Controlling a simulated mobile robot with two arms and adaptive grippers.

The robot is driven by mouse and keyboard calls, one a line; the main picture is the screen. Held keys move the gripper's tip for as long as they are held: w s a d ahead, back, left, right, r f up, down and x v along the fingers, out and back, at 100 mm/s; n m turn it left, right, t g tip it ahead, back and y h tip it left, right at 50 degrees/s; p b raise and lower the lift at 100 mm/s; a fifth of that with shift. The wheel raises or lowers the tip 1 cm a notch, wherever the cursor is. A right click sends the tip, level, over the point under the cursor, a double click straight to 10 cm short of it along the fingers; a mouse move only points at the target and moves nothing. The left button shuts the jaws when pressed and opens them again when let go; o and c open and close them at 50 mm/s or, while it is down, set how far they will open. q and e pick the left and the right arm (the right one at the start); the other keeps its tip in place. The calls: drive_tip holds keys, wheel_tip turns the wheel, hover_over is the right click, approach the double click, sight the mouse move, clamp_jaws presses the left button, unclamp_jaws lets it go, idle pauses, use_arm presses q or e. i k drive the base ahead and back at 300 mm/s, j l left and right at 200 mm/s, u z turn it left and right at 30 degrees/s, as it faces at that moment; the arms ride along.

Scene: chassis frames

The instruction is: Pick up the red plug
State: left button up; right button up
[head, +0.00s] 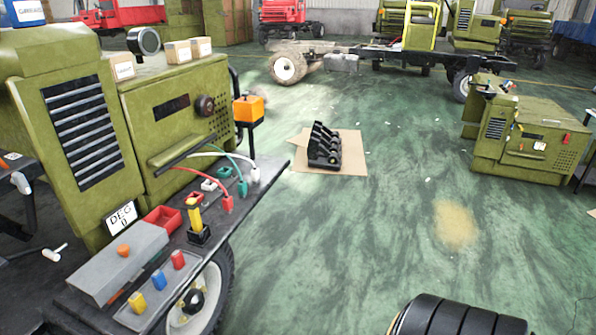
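The red plug (227,203) is on the dark shelf (262,190) at the side of the olive-green machine, with a red cable rising from it. A green plug (242,188) and a white plug (254,175) are just beyond it, each on its own cable. Small red, white and green pieces, perhaps sockets, lie left of the plugs; the red one (192,202) is nearest. I cannot tell whether the red plug is seated in anything.
On the shelf are a red tray (163,218), a yellow-handled joystick (195,215), a grey box (122,262) and coloured knobs. A black ribbed rounded thing (462,318) is at bottom right. A black rack (325,147) stands on cardboard. The green floor between is open.

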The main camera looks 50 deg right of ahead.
sight(227, 202)
drive_tip(key=z, duration=1.3)
